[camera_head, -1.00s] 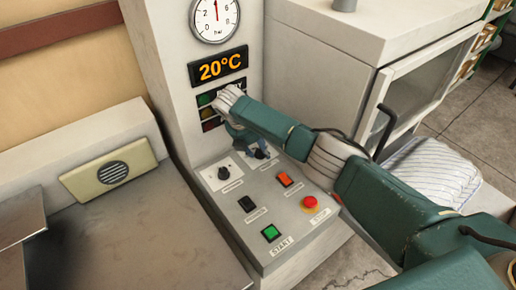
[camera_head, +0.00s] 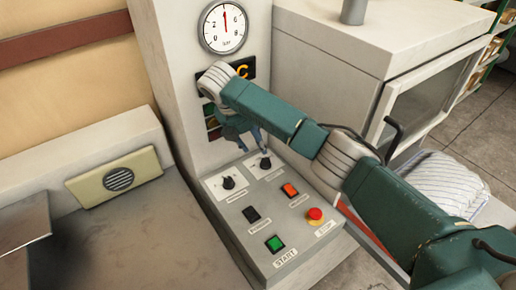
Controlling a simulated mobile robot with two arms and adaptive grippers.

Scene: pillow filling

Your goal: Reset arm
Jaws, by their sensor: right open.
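My right arm comes in from the right, a green arm with white joints. My right gripper (camera_head: 250,143), blue-grey and partly hidden by the arm, is open in front of the column, just above the upper right knob (camera_head: 265,162). It looks empty. The control panel (camera_head: 240,232) below it carries two black knobs, a black switch (camera_head: 251,214), an orange switch (camera_head: 290,190), a green START button (camera_head: 274,243) and a red STOP button (camera_head: 315,215). My left gripper is not in view.
A gauge (camera_head: 224,28) and a display (camera_head: 243,69), partly covered by my arm, sit on the column. A white cabinet (camera_head: 340,75) stands right, with a striped pillow (camera_head: 440,180) in front. A grey table surface (camera_head: 140,240) lies left, with a metal plate (camera_head: 24,220).

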